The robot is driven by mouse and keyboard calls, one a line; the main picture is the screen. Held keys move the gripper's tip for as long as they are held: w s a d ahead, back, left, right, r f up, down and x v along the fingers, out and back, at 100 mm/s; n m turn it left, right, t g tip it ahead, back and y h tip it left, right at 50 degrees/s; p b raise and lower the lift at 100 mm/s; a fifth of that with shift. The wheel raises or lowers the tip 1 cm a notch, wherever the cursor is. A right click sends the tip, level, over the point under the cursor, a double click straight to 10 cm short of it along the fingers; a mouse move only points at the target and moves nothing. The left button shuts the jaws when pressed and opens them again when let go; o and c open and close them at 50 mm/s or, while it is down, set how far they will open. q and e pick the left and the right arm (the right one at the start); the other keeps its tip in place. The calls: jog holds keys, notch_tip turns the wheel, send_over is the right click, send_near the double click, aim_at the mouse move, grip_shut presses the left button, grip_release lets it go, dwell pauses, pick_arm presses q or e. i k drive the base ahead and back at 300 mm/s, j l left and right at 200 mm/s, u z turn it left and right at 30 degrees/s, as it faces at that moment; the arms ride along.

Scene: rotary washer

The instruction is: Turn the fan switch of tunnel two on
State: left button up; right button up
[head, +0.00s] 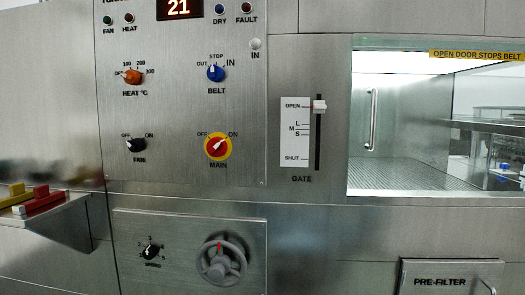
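The fan switch (136,145) is a small black rotary knob at the lower left of a steel control panel (180,110). It is marked OFF at upper left and ON at upper right, with FAN below. Its pointer appears turned to the upper left, towards OFF. The fan lamp (107,20) at the top left of the panel looks dark green. The panel's title is cut off by the top edge, so its tunnel number cannot be read. Neither of my grippers is in view.
Nearby are the orange heat knob (131,76), blue belt knob (215,73) and red-and-yellow main switch (218,146), pointing towards ON. Below are a speed knob (150,251) and a handwheel (221,261). A shelf (55,218) juts out at left. Space before the fan switch looks clear.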

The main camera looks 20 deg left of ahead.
aim_at(135, 145)
jog(key=u, duration=1.25)
